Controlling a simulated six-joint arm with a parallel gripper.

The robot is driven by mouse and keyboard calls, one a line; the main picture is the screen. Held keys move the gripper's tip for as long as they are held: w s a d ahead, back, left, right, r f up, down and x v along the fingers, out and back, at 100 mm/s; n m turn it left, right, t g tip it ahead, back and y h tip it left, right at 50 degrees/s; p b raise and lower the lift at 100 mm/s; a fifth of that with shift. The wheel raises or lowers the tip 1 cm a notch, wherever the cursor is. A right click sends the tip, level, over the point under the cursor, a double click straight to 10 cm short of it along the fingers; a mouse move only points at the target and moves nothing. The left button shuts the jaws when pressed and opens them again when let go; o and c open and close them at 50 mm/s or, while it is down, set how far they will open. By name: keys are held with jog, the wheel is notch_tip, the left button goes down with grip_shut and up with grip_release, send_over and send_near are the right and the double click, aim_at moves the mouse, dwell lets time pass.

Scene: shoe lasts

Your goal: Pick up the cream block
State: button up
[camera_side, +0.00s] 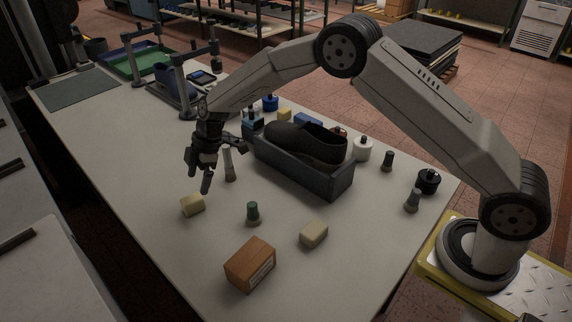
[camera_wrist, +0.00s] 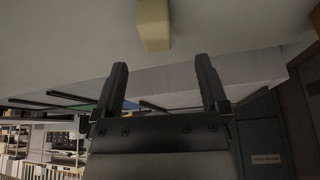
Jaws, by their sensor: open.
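A cream-yellow block (camera_side: 192,204) lies on the white table at the left, near the front. A paler cream block (camera_side: 313,234) lies farther right; I cannot tell from the colour alone which one the task names. My gripper (camera_side: 215,168) is open and empty, above the table and just behind the left block. In the wrist view, one cream block (camera_wrist: 154,25) shows beyond the tips of my gripper (camera_wrist: 161,66), roughly centred between the two fingers and apart from them. Its far end is cut off by the picture edge.
A green-topped peg (camera_side: 253,212) and an orange-brown box (camera_side: 250,264) stand on the front table. A grey-handled brush (camera_side: 229,164) stands close to my gripper. A grey bin (camera_side: 310,175) holding a dark shoe form (camera_side: 306,142) stands behind. Bare table lies left of the box.

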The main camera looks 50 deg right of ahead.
aim_at(193, 198)
jog(key=shift+f, duration=0.1)
jog(key=shift+x, duration=1.2)
jog(key=shift+w+x, duration=0.15)
jog(key=shift+x, duration=1.15)
jog(key=shift+w+x, duration=0.15)
jog(key=shift+x, duration=1.15)
grip_shut()
